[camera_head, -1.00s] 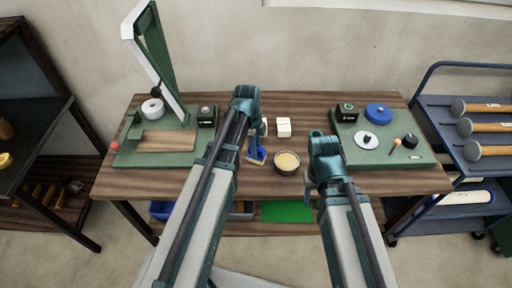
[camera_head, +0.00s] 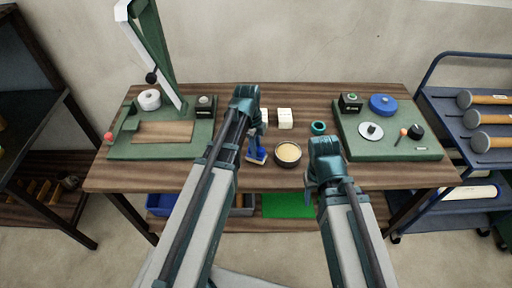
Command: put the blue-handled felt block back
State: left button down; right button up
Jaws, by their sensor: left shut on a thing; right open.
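The blue-handled felt block (camera_head: 256,155) is near the middle of the table, just left of a small bowl (camera_head: 288,153). Its blue handle points up and its lower edge is tan. My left gripper (camera_head: 258,130) is above it and shut on its handle; the arm hides part of the grip. I cannot tell whether the block touches the table. My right gripper (camera_head: 312,192) is open, near the front table edge right of the bowl, its fingers mostly hidden by its wrist.
White blocks (camera_head: 285,118) and a teal ring (camera_head: 318,128) lie behind the bowl. A green board with a hinged frame (camera_head: 180,150) stands left on the wooden table (camera_head: 110,178). A green board with discs (camera_head: 375,152) is at right. A blue cart with mallets (camera_head: 480,165) stands beyond.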

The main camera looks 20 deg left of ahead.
pick_arm(q)
jog(key=shift+f+b, duration=0.5)
jog(key=shift+f, duration=0.05)
jog(key=c, duration=0.5)
grip_release()
jog(key=shift+c, duration=0.2)
jog(key=shift+r, duration=0.15)
notch_tip(320, 180, up, 14)
jog(key=a+p, duration=0.1)
jog(key=p, duration=1.2)
jog(key=shift+a+f+p, duration=0.25)
jog(key=shift+a+p, duration=0.1)
jog(key=shift+p, duration=0.05)
jog(key=shift+w, duration=0.1)
jog(key=s+d+n+y, duration=0.2)
jog(key=s+d+n, duration=1)
jog(key=s+n, duration=0.2)
jog(key=shift+s+d+n+y, duration=0.15)
jog(key=shift+s+n+y, duration=0.15)
jog(key=shift+n, duration=0.4)
